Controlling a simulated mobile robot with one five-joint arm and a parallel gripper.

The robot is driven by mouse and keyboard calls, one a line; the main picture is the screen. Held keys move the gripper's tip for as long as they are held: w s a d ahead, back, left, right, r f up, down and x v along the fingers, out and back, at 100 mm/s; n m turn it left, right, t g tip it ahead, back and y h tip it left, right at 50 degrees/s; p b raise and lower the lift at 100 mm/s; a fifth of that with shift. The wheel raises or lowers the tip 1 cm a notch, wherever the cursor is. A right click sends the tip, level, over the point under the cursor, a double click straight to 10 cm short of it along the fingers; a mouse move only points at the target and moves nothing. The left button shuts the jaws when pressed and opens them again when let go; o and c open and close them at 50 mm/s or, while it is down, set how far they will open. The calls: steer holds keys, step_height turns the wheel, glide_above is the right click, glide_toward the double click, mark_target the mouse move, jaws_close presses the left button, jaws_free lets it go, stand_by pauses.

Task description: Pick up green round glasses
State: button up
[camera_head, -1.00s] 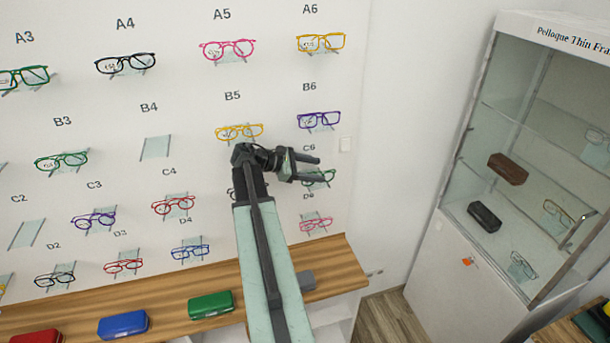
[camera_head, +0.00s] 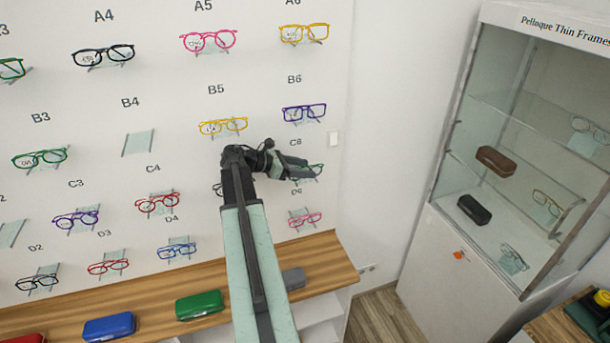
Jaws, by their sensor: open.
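Green glasses (camera_head: 319,170) sit on the wall under the label C6, partly hidden behind my gripper. My gripper (camera_head: 305,166) is open and in front of them; I cannot tell if it touches them. Nothing shows between its fingers. Other green glasses (camera_head: 40,158) with rounded lenses rest on a holder under B3. A third green pair (camera_head: 12,69) is cut off at the left edge, below the A3 place. The lens shape of the C6 pair is too hidden to tell.
Yellow glasses (camera_head: 223,126) and purple glasses (camera_head: 304,112) hang just above my gripper, pink glasses (camera_head: 305,219) below it. A wooden shelf (camera_head: 325,262) bears a green case (camera_head: 199,305), a blue case (camera_head: 109,326) and a grey case (camera_head: 293,279). A glass cabinet (camera_head: 447,150) stands right.

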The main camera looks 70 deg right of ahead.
steer(key=shift+s+d+f, duration=0.25)
steer(key=shift+s+d, duration=0.1)
steer(key=shift+s, duration=0.1)
jaws_close()
